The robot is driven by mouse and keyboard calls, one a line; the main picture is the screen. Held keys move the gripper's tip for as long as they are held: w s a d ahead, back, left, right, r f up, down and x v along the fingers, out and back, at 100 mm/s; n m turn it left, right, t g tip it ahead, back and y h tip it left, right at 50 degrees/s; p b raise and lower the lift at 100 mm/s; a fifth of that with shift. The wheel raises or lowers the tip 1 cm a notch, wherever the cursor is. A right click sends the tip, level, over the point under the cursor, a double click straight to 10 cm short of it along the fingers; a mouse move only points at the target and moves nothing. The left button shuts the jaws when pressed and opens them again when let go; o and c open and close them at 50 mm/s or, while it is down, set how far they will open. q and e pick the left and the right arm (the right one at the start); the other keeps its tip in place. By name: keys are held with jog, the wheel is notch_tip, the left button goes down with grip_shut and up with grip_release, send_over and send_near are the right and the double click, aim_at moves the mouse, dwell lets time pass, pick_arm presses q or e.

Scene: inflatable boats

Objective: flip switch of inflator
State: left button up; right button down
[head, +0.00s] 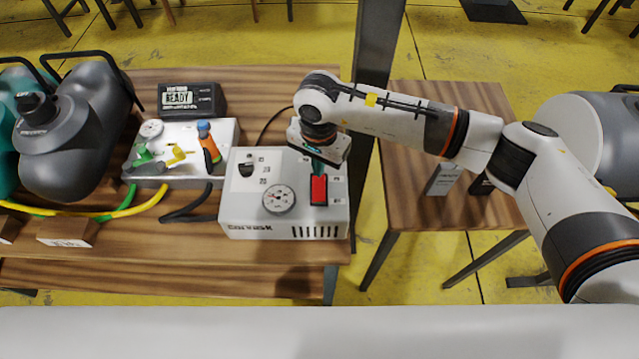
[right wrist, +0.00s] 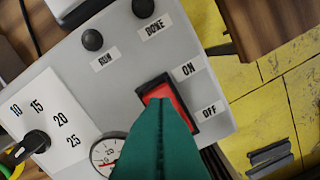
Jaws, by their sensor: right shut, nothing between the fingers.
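The inflator (head: 245,215) is a white-grey box on the wooden table, with a gauge, a dial knob and a red rocker switch (head: 319,190) on its top panel. In the right wrist view the red switch (right wrist: 172,95) sits beside ON and OFF labels; its lower part is hidden behind my fingers. My right gripper (head: 318,163) is over the panel at the switch's far end; its teal fingers (right wrist: 160,125) are shut with nothing between them. They look close to the switch, but I cannot tell whether they touch. My left gripper is not in view.
A silver box (head: 170,160) with coloured valves and a black READY display (head: 190,100) stand left of the inflator. Grey canisters (head: 60,150) and yellow and green hoses (head: 148,206) are further left. A second wooden table (head: 435,120) is at right, past a dark post (head: 375,45).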

jog(key=shift+f+b, duration=1.2)
jog(key=shift+b, duration=0.05)
dwell(0.9)
jog(key=shift+r, duration=0.15)
jog(key=shift+r+p, duration=1)
jog(key=shift+r, duration=2.45)
